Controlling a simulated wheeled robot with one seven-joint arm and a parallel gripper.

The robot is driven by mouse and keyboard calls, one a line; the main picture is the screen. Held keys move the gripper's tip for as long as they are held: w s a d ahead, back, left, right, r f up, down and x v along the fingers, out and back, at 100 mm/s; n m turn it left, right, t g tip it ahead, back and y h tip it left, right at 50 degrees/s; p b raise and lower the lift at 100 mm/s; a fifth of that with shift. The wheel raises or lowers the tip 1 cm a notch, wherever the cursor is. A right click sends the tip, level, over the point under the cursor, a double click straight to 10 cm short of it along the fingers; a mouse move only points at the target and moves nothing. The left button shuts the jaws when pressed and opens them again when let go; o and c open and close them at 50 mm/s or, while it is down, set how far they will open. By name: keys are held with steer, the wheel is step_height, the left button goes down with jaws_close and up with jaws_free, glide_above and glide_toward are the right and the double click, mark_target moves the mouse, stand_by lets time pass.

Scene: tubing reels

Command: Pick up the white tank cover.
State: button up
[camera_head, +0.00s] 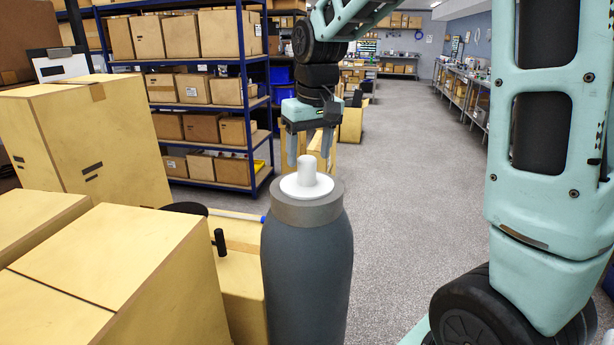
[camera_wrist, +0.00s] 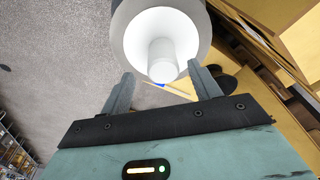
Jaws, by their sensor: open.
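The white tank cover (camera_head: 307,183) is a round disc with an upright knob in its middle. It sits on top of a tall dark grey tank (camera_head: 307,270) with a lighter grey collar. My gripper (camera_head: 308,158) points down just above and around the knob's top in the head view, with its fingers apart. In the wrist view the cover (camera_wrist: 135,45) and its knob show beyond the open fingertips of my gripper (camera_wrist: 160,82). The knob is in line with the gap, and nothing is held.
Large cardboard boxes (camera_head: 110,270) stand close on the left of the tank. A blue-framed shelf (camera_head: 245,90) with several boxes is behind. The grey floor (camera_head: 410,160) to the right is clear, with benches along the far right wall.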

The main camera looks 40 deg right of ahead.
mark_target(307, 158)
steer(key=shift+w+a+f+p, duration=0.15)
steer(key=shift+f+p, duration=0.3)
steer(key=shift+f, duration=0.7)
steer(key=shift+w+a+f+p, duration=0.15)
steer(key=shift+f+p, duration=0.3)
steer(key=shift+f, duration=0.7)
steer(key=shift+d, duration=0.1)
steer(key=c, duration=1.1)
